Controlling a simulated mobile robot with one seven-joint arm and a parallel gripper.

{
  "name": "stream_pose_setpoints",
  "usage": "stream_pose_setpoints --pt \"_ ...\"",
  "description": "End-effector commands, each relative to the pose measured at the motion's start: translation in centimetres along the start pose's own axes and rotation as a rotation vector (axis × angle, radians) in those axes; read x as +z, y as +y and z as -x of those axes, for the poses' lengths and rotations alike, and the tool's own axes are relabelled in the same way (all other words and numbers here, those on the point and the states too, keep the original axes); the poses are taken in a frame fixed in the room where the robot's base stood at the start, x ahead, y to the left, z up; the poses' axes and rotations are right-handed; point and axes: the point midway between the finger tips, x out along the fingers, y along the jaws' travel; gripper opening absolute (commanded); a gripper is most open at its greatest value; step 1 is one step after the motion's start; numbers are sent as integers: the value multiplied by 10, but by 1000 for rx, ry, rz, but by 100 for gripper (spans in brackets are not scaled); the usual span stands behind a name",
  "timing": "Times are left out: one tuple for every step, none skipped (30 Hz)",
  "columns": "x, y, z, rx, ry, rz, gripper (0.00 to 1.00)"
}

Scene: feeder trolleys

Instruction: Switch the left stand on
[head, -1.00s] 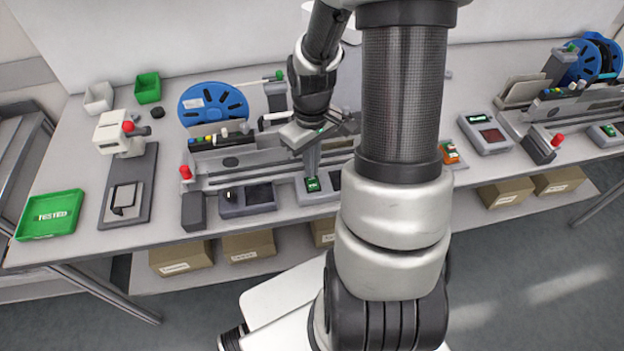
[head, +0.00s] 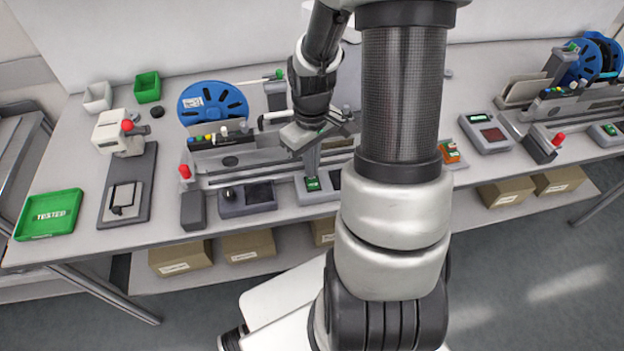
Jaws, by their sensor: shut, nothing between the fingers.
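The left stand (head: 215,160) is a grey feeder bench unit with a blue reel (head: 212,102) behind it and a red-knobbed lever (head: 185,172) at its left end. At its front is a grey box (head: 247,199) with a small dark knob and a dark, unlit panel. To the right is another small box with a green-lit element (head: 313,184); my arm partly covers this area. My gripper (head: 343,126) is shut and empty, above the right part of the left stand. Whether its fingertips touch anything cannot be told.
A green tray marked TESTED (head: 48,216) and a white press with a red knob (head: 122,140) are at left. A second stand (head: 570,105) with blue reels is at right, its front box (head: 486,133) showing a green display. My arm hides the middle of the table.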

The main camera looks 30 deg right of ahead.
Motion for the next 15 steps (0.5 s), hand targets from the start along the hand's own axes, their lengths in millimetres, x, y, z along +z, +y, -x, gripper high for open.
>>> stream_pose_setpoints --pt "0 0 -2 0 0 0 0" --pt "0 0 -2 0 0 0 0" --pt "0 0 -3 0 0 0 0" --pt "0 0 -3 0 0 0 0" --pt "0 0 -4 0 0 0 0" --pt "0 0 -4 0 0 0 0" --pt "0 0 -5 0 0 0 0" --pt "0 0 -5 0 0 0 0" --pt "0 0 -6 0 0 0 0" --pt "0 0 -6 0 0 0 0" --pt "0 0 -6 0 0 0 0" --pt "0 0 -7 0 0 0 0" --pt "0 0 -8 0 0 0 0" --pt "0 0 -8 0 0 0 0" --pt "0 0 -9 0 -1 0 0"
